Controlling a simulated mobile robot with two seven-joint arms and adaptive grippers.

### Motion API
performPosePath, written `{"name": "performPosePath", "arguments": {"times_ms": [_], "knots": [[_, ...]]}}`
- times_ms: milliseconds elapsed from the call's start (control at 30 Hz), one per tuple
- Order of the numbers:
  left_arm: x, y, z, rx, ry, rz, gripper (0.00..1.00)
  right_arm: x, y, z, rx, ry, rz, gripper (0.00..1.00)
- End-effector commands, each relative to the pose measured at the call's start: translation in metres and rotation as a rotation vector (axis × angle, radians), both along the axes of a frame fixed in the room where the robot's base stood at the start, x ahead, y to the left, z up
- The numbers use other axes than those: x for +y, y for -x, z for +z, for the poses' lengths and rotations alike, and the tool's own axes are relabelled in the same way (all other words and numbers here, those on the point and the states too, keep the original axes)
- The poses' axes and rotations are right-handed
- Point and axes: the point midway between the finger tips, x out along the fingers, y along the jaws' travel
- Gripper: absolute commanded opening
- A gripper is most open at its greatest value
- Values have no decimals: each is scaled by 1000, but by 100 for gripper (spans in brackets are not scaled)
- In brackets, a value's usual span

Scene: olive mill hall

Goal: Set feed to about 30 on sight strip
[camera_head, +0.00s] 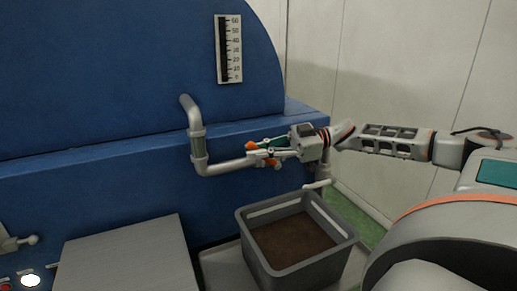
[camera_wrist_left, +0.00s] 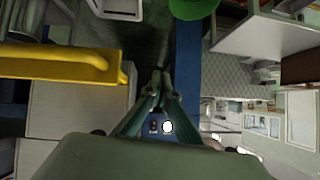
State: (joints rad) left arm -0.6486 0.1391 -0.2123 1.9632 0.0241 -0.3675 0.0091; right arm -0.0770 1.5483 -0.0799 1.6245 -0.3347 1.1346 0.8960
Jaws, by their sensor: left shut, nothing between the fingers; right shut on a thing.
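The sight strip (camera_head: 229,48) is a pale upright scale marked 0 to about 60 on the blue machine. A dark band runs along its left side, and I cannot read a clear level. A bent grey pipe (camera_head: 222,168) with a clear section comes from the machine below it. My right gripper (camera_head: 262,153) is shut at the pipe's horizontal run, its orange-tipped fingers around a part there. The fingers hide just which part it is. My left gripper (camera_wrist_left: 160,86) shows in the left wrist view, shut and empty, and is not seen in the head view.
A grey crate (camera_head: 252,252) with brown contents stands below the pipe. A grey flat-topped box (camera_head: 130,262) is at the lower left. A lit white button (camera_head: 30,281) is beside it. A yellow bar (camera_wrist_left: 50,62) is left of my left gripper.

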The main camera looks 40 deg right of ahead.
Motion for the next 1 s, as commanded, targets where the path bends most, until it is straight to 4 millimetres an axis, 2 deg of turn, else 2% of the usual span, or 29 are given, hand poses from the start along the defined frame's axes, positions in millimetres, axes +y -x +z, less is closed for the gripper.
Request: {"name": "performPosePath", "arguments": {"times_ms": [233, 300, 333, 733, 1000], "knots": [[0, 0, 0, 0, -1, -1, 0, 0, 0, -1, 3, 9, -2, 0], [0, 0, 0, 0, -1, -1, 0, 0, 0, -1, 3, 9, -2, 22], [0, 0, 0, 0, -1, -1, 0, 0, 0, -1, 3, 9, -2, 27], [1, 2, -2, 4, -4, -3, 0, 0, 1, -1, 5, 9, 1, 27], [0, 1, -1, 2, -3, -1, 0, -7, 9, -3, 15, 13, 15, 27]]}}
